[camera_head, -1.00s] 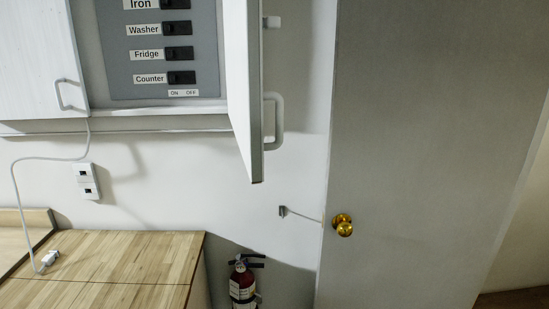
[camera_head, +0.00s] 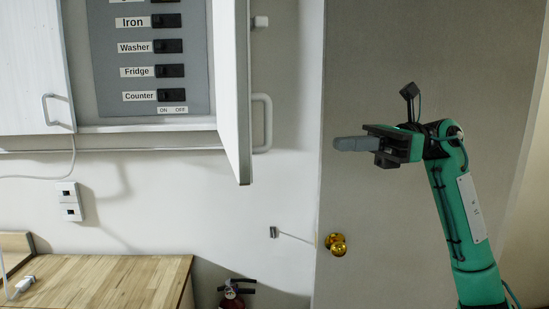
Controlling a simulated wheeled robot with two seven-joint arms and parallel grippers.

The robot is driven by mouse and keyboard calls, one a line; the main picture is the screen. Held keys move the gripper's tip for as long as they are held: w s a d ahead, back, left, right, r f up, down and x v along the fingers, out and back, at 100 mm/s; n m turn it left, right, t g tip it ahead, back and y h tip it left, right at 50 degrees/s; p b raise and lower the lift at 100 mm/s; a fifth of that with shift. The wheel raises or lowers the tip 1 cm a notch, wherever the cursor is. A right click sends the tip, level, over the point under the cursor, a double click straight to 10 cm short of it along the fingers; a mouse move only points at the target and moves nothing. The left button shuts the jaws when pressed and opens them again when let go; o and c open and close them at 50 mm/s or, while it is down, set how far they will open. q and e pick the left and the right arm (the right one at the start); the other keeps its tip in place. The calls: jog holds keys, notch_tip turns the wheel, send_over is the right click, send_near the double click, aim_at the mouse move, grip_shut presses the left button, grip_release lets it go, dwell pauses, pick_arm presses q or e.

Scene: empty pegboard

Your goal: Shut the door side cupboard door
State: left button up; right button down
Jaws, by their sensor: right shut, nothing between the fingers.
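The door side cupboard door (camera_head: 231,90) is a white panel that stands open, swung out from the cupboard and seen nearly edge-on. Its white handle (camera_head: 266,122) is on the door's right face. Behind the door, the open cupboard shows a grey switch panel (camera_head: 118,98) with labelled black switches. My right gripper (camera_head: 338,144) is raised in front of the grey room door, to the right of the cupboard door and its handle. It points left, is shut and empty, and touches nothing visible. My left gripper is out of view.
A grey room door (camera_head: 400,55) with a brass knob (camera_head: 337,244) stands behind my right arm. The other cupboard door (camera_head: 30,60) at the left is closed. A wooden counter (camera_head: 110,280) and a fire extinguisher (camera_head: 232,299) are below.

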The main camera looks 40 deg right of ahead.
aim_at(269, 150)
jog(key=shift+p+x, duration=3.75)
jog(key=shift+x, duration=3.25)
jog(key=shift+f, duration=0.2)
